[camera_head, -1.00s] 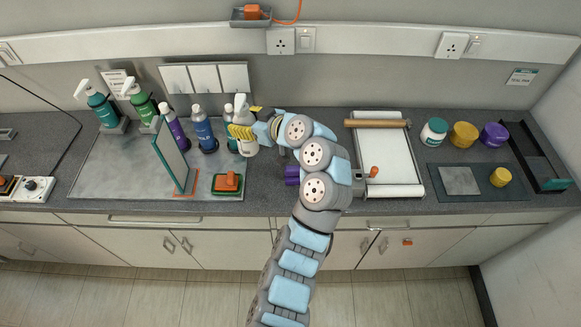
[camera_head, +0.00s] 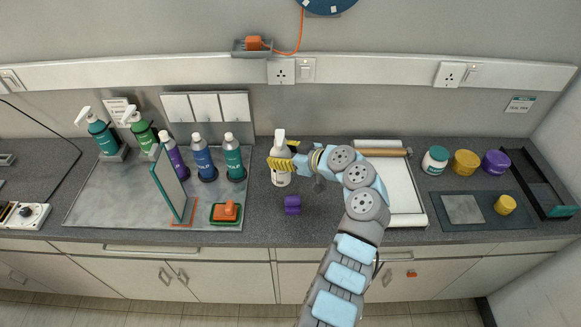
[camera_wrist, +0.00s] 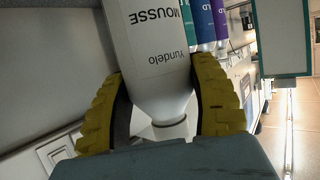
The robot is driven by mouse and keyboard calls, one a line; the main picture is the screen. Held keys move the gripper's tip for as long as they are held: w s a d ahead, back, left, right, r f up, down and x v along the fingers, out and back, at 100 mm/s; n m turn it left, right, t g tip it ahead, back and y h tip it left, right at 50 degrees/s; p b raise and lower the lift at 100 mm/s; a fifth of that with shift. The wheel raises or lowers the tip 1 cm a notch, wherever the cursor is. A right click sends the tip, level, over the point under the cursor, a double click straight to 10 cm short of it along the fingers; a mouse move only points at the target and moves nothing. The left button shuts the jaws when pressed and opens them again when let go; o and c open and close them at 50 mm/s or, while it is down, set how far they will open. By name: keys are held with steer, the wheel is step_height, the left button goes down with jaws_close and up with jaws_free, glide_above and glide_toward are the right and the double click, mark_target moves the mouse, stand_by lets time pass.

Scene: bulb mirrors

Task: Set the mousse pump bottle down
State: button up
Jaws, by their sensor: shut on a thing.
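The mousse pump bottle (camera_head: 281,178) is white and upright over the dark counter, to the right of the grey tray. My gripper (camera_head: 283,163) with yellow fingers is shut on it near its upper part. In the wrist view the white bottle (camera_wrist: 160,50) shows the words "MOUSSE" and "Yundelo", with my gripper's yellow fingers (camera_wrist: 158,108) on both sides of its narrowing end. I cannot tell whether the bottle's base touches the counter.
A purple object (camera_head: 292,205) stands on the counter just in front of the bottle. A teal bottle (camera_head: 234,158) and several others stand on the grey tray (camera_head: 110,205) to the left. A white board (camera_head: 400,205) lies to the right.

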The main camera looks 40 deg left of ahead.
step_height(320, 180, down, 7)
steer(key=w+d, duration=0.1)
steer(key=w, duration=0.2)
steer(key=shift+r+b, duration=0.2)
steer(key=shift+b, duration=0.25)
steer(key=shift+s+d+f, duration=0.1)
steer(key=o, duration=1.2)
steer(key=shift+o, duration=0.2)
steer(key=v, duration=1.2)
steer(key=shift+p, duration=0.3)
